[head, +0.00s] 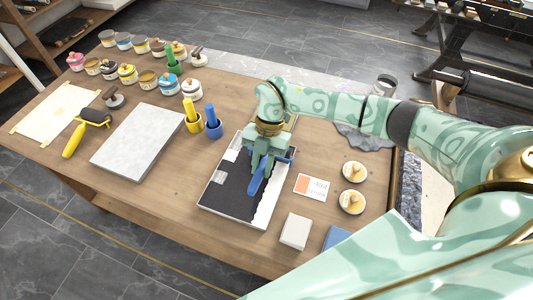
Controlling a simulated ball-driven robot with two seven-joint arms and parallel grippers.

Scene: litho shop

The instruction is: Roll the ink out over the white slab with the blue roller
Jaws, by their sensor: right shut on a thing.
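The white slab (215,198) lies on the wooden table near its front middle. Black ink covers much of its top, with pale patches at the left edge and a ragged pale strip along the right. My right gripper (264,160) points down over the slab, shut on the blue roller (257,181). The roller's blue handle slants toward the front of the slab. The gripper hides most of the roller's drum, so I cannot tell whether it touches the slab. My left gripper is out of view.
A light grey slab (138,143), a yellow roller (76,137) and a paper sheet (54,114) lie to the left. A card (311,187), round tins (352,202) and a white block (295,231) lie right.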

